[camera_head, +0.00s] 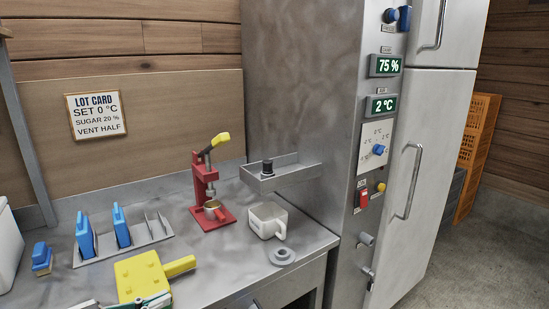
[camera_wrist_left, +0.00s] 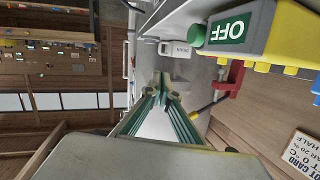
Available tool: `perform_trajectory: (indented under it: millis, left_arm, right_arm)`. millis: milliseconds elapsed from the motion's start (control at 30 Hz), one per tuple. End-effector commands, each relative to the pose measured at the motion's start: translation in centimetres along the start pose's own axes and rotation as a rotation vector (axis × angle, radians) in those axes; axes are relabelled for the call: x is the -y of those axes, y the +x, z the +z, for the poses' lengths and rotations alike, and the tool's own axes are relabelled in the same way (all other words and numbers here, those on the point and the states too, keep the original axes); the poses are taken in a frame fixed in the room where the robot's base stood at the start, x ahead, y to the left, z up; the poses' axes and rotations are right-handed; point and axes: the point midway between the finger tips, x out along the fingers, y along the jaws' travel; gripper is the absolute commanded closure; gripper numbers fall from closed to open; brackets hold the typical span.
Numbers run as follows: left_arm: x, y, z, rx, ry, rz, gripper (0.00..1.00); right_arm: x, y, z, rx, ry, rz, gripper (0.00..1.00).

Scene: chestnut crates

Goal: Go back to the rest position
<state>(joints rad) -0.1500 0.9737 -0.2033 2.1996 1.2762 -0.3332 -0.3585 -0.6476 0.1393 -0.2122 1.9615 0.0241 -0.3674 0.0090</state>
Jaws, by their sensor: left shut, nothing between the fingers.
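My left gripper (camera_head: 150,301) shows at the bottom edge of the head view, low over the front of the counter, beside the yellow block. Only part of it is in the picture. In the left wrist view its green fingers (camera_wrist_left: 165,84) come together with nothing between them. My right gripper is in neither view.
On the steel counter stand a yellow block with a handle (camera_head: 138,276), a rack with blue pieces (camera_head: 150,237), a red press (camera_head: 211,215), a white mug (camera_head: 262,222) and a grey ring (camera_head: 282,256). A tall steel cabinet (camera_head: 300,90) rises at the right.

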Motion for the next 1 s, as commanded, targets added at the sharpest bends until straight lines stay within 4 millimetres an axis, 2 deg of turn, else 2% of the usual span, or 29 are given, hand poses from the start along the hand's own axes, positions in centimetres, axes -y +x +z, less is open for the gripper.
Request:
perform_trajectory:
  millis: [33, 267, 400, 500, 600, 733, 833, 1000]
  left_arm:
    - [-0.8, 0.3, 2.7, 0.015, -0.028, -0.029, 1.0]
    - [-4.5, 0.7, 13.5, 0.121, -0.088, -0.168, 1.0]
    - [-8.5, 0.0, 20.0, 0.215, -0.128, -0.251, 1.0]
    - [-11.7, -0.8, 24.0, 0.288, -0.149, -0.302, 1.0]
    - [-14.6, -1.6, 26.9, 0.353, -0.164, -0.34, 1.0]
    - [-17.1, -2.4, 29.1, 0.41, -0.17, -0.369, 1.0]
    - [-18.0, -2.7, 29.9, 0.432, -0.171, -0.378, 1.0]
    - [-18.2, -2.8, 30.1, 0.437, -0.169, -0.38, 1.0]
  right_arm:
    - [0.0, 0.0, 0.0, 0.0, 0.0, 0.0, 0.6]
    - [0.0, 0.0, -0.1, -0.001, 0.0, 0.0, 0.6]
    - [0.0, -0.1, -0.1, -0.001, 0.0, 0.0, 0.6]
    - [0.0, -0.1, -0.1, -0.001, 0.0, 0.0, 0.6]
    - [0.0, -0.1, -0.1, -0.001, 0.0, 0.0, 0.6]
    - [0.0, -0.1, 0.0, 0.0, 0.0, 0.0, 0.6]
    - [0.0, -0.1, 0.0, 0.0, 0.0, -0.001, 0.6]
    - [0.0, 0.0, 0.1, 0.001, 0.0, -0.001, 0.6]
